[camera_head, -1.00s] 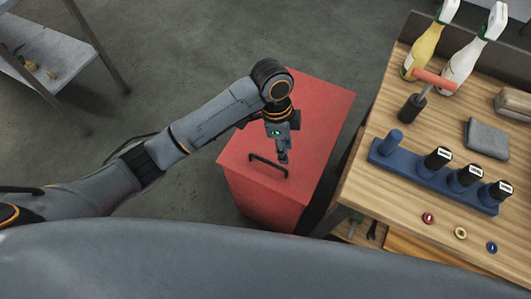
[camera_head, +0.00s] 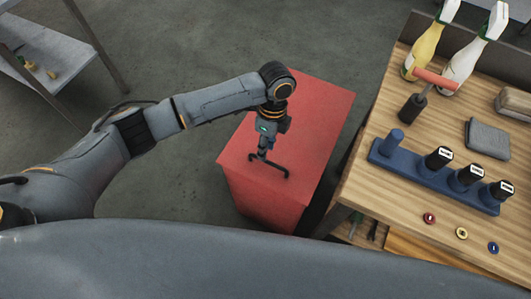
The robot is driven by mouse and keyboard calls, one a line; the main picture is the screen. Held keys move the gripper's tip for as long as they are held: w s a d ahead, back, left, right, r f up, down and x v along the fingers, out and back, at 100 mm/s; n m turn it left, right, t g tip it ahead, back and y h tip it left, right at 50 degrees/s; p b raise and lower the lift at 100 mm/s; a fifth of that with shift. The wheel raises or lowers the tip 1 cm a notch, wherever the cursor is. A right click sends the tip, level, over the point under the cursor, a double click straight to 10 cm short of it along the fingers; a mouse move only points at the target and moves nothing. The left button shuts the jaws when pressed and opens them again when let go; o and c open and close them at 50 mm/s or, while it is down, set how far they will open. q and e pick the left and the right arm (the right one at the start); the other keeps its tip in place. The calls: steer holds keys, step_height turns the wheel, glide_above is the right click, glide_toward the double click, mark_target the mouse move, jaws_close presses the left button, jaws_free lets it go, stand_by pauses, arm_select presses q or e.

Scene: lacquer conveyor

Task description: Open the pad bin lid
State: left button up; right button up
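The red pad bin (camera_head: 262,204) stands on the floor left of the workbench. Its flat red lid (camera_head: 316,112) lies shut on top. A black bar handle (camera_head: 278,168) sits near the lid's front edge. My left gripper (camera_head: 263,155) points down over the handle's left part, overlapping it in the picture. I cannot tell whether the fingers touch the handle or are around it, nor whether they are open or shut. My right gripper is not in view.
A wooden workbench (camera_head: 360,190) stands close to the bin's right side. It holds spray bottles (camera_head: 424,50), a roller (camera_head: 412,107), a blue rack (camera_head: 425,178) with dark bottles and a grey cloth (camera_head: 487,138). A grey shelf (camera_head: 45,52) is at upper left. Floor left of the bin is clear.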

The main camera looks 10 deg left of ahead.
mark_target(266, 165)
arm_select(q)
steer(key=shift+s+a+f, duration=0.1)
steer(key=shift+s+f, duration=0.1)
steer(key=shift+f, duration=0.7)
steer(key=shift+s+a+f, duration=0.1)
steer(key=shift+s+f, duration=0.05)
steer(key=shift+f, duration=0.7)
steer(key=shift+d, duration=0.1)
jaws_close()
